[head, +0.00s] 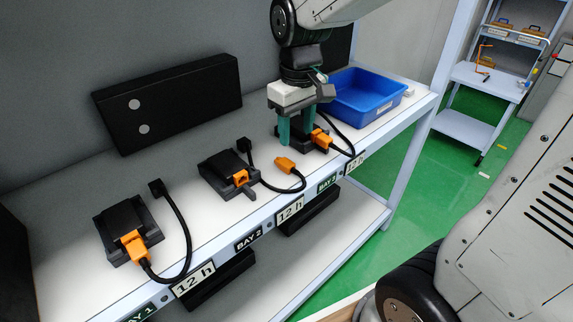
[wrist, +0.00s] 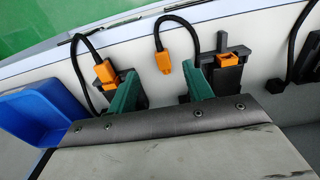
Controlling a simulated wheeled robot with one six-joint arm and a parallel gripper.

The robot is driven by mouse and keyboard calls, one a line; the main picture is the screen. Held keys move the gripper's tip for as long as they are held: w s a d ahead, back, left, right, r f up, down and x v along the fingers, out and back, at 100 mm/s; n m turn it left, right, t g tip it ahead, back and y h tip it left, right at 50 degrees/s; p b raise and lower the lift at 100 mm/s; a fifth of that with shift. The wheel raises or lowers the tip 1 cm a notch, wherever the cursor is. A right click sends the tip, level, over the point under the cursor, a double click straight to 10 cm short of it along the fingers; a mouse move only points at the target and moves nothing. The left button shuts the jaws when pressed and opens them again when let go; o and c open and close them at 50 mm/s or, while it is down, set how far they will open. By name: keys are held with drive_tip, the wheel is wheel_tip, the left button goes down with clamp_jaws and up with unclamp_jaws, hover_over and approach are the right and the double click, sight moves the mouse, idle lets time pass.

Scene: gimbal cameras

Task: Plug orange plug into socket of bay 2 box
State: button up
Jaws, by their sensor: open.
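The loose orange plug (head: 285,165) lies on the white shelf between the bay 2 and bay 3 boxes, its black cable looping toward the front edge. It also shows in the wrist view (wrist: 162,60), ahead of the gap between my fingers. The dark bay 2 box (head: 222,172) sits left of the plug in the head view, with an orange part (head: 240,178) on its front; its socket opening is not clear. My gripper (head: 296,135) is open with green fingers pointing down by the bay 3 box. No object shows between the fingers (wrist: 160,88).
The bay 3 box (head: 298,138) has an orange plug (head: 321,138) at its front. The bay 1 box (head: 115,218) has another (head: 133,245). A blue bin (head: 385,104) stands at the right end. A black panel (head: 170,103) stands at the back. Cables loop along the front edge.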

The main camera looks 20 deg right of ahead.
sight(286, 162)
drive_tip(key=shift+n, duration=0.3)
drive_tip(key=w+f, duration=0.2)
drive_tip(key=w, duration=0.1)
drive_tip(key=shift+w+a+f, duration=0.35)
drive_tip(key=shift+f, duration=0.05)
drive_tip(key=f, duration=0.7)
drive_tip(key=shift+s+f, duration=0.25)
drive_tip(key=shift+f, duration=0.05)
drive_tip(key=shift+a, duration=0.1)
drive_tip(key=c, duration=1.1)
